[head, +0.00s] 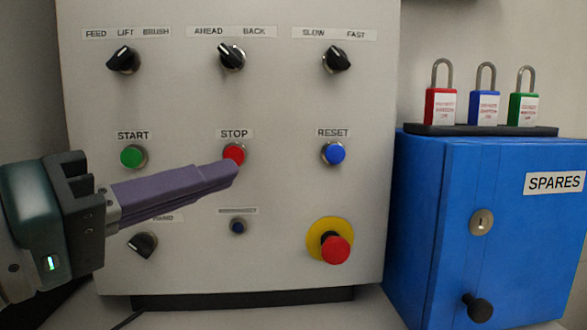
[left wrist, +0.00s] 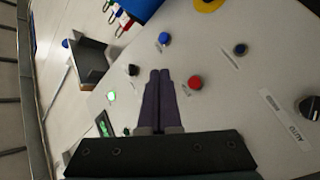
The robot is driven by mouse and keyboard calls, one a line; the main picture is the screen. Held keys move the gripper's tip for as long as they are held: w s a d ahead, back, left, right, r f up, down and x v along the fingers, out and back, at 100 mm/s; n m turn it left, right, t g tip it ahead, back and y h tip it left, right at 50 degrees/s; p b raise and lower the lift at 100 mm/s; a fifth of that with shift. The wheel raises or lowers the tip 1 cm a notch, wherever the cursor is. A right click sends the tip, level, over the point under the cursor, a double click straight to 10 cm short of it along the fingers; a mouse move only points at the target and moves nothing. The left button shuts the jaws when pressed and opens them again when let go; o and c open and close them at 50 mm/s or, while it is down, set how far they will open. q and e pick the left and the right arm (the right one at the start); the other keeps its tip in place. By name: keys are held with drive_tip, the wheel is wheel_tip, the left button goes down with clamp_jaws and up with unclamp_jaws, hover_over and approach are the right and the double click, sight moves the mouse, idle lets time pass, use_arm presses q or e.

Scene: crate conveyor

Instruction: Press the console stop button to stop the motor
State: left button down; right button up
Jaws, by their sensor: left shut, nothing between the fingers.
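The red STOP button (head: 233,152) sits in the middle of the grey console panel (head: 285,190), under its STOP label. My left gripper (head: 237,169) is shut and empty, with long purple fingers reaching in from the left. In the head view its tips overlap the lower edge of the STOP button. In the left wrist view the red button (left wrist: 195,82) shows uncovered beside the shut fingertips (left wrist: 160,74). I cannot tell whether the tips touch the button or how far they are from the panel. My right gripper is not in view.
The green START button (head: 132,157) is left of STOP and the blue RESET button (head: 335,153) right. A small dark button (head: 238,227) and a red emergency button (head: 336,249) on yellow are below. Black knobs line the top. A blue SPARES cabinet (head: 440,200) stands right.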

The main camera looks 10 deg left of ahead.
use_arm(q)
drive_tip(key=b, duration=0.2)
approach(244, 154)
drive_tip(key=shift+w+d+r, duration=0.15)
drive_tip(key=shift+w+d, duration=0.8)
drive_tip(key=shift+w+d+r, duration=0.1)
drive_tip(key=shift+w+d, duration=0.8)
drive_tip(key=shift+w, duration=0.05)
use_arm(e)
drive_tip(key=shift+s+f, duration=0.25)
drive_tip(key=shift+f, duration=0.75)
use_arm(q)
drive_tip(key=shift+w, duration=0.1)
drive_tip(key=shift+w+a, duration=0.1)
drive_tip(key=shift+w, duration=0.2)
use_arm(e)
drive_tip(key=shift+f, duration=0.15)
